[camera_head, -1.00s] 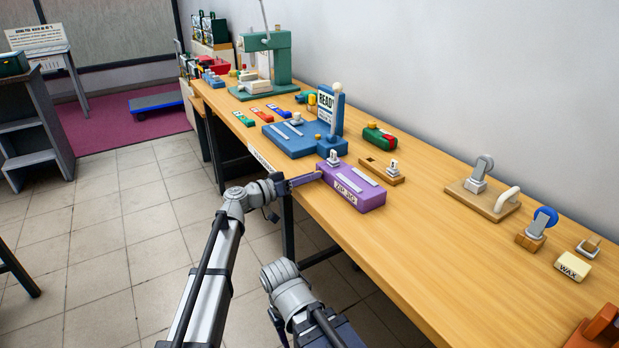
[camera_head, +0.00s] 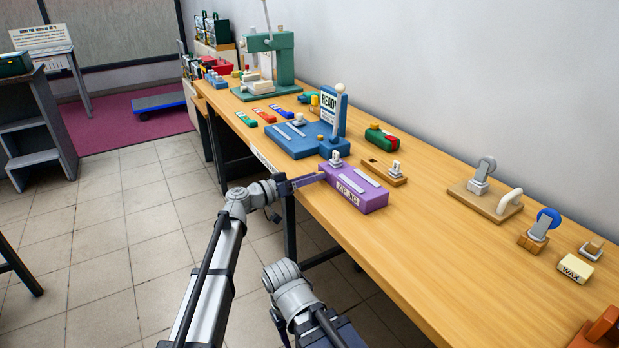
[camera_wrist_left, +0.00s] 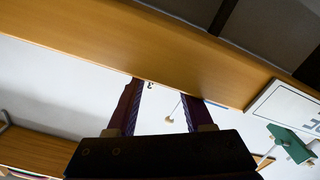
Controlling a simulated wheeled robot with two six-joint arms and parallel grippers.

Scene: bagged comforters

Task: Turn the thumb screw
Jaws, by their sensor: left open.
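A purple jig block (camera_head: 352,188) labelled "ZIP JIG" sits at the table's near edge, with two pale strips on top. A small pale upright knob (camera_head: 336,158) stands at its far left corner and may be the thumb screw; I cannot tell for sure. My left gripper (camera_head: 318,178) is at the block's left side, close to that knob; I cannot tell whether it touches the block. In the left wrist view its two fingers (camera_wrist_left: 168,100) are apart with nothing held between them. My right gripper is out of view.
A blue fixture (camera_head: 305,138) with a "READY" sign stands just behind the purple block. A small wooden block (camera_head: 384,172) with a pale knob lies to its right. A wooden base with a lever (camera_head: 484,200) stands further right.

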